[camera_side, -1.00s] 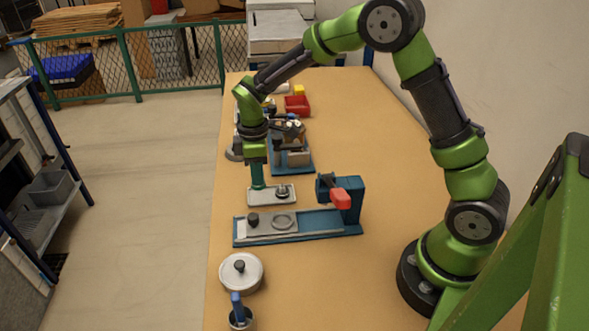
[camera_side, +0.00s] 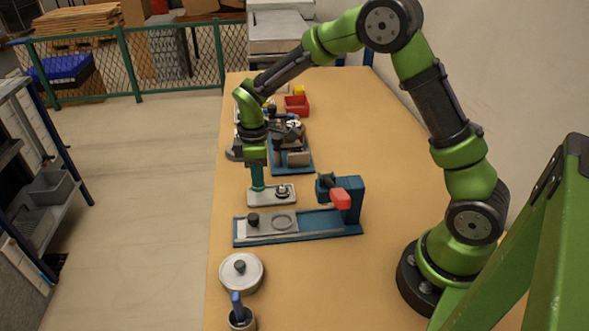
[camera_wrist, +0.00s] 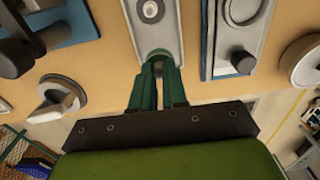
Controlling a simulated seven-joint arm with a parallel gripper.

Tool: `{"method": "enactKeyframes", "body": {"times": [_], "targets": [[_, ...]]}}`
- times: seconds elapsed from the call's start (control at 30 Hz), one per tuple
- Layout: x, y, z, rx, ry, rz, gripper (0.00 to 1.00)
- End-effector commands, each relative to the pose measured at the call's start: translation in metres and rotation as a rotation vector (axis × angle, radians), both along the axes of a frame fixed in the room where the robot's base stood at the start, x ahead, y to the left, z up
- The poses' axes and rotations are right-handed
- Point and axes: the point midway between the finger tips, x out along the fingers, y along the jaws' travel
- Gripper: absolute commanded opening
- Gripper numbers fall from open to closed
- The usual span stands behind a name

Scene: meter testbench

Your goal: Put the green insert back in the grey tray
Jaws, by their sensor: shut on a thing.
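The grey tray (camera_side: 286,201) is a small oblong plate on the bench, with a round metal piece (camera_side: 282,191) seated in its right end. It also shows in the wrist view (camera_wrist: 160,38), running away from the fingers. My gripper (camera_side: 257,188) points straight down over the tray's left end. In the wrist view my teal-green fingers (camera_wrist: 158,66) are close together at the tray's near end. They are shut on the green insert, which is mostly hidden and hard to tell from the fingers. I cannot tell whether it touches the tray.
A blue fixture with a red-handled clamp (camera_side: 341,199) stands in front of the tray. A lidded pot (camera_side: 241,272) and a cup (camera_side: 241,318) are nearer. Another blue fixture (camera_side: 292,168) and a red bin (camera_side: 296,105) lie behind.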

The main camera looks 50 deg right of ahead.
Motion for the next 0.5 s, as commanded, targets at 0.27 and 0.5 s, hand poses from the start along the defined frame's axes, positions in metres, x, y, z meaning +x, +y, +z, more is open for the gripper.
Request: {"method": "enactKeyframes", "body": {"times": [0.27, 0.5], "targets": [[-0.0002, 0.0001, -0.0057, 0.0, 0.001, 0.0, 0.0], [-0.0001, 0.0, -0.0104, 0.0, 0.001, 0.0, 0.0]]}}
